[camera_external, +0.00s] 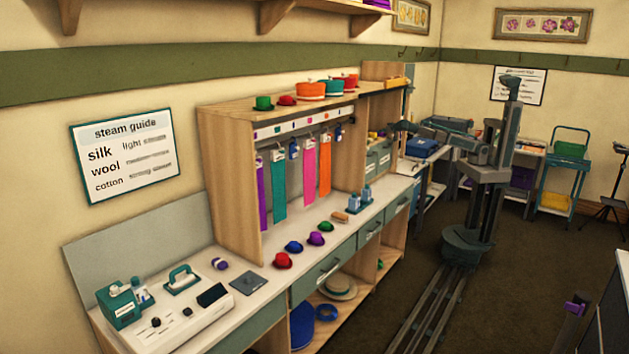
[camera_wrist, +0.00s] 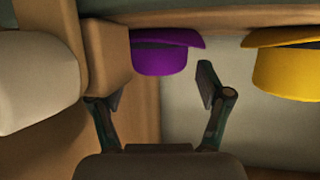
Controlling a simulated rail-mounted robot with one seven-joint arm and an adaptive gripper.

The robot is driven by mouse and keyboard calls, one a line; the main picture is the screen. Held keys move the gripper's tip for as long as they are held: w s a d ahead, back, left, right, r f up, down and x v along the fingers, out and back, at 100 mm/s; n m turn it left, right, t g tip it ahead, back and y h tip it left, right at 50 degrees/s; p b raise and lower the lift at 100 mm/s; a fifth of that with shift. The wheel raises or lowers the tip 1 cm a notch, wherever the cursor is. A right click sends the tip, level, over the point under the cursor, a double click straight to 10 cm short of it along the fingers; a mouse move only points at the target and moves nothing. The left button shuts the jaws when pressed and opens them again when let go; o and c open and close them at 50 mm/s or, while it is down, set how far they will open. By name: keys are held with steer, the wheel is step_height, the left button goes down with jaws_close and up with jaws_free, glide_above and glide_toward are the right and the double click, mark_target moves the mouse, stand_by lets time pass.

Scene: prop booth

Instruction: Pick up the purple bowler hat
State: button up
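A purple hat (camera_wrist: 160,52) shows in the wrist view, at the top centre, with its brim uppermost in the picture. It lies just beyond the two fingertips of my gripper (camera_wrist: 160,88). The fingers are spread apart with nothing between them. In the external view my gripper (camera_external: 393,129) reaches into the right-hand shelf unit. The hat ahead of my gripper is too small to make out clearly in the external view.
A yellow hat (camera_wrist: 285,66) is right of the purple hat in the wrist view. A wooden block-like part (camera_wrist: 105,55) and a pale rounded object (camera_wrist: 35,80) are close on the left.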

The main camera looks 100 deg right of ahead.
steer(key=c, duration=0.8)
steer(key=shift+r, duration=0.15)
steer(key=shift+c, duration=0.2)
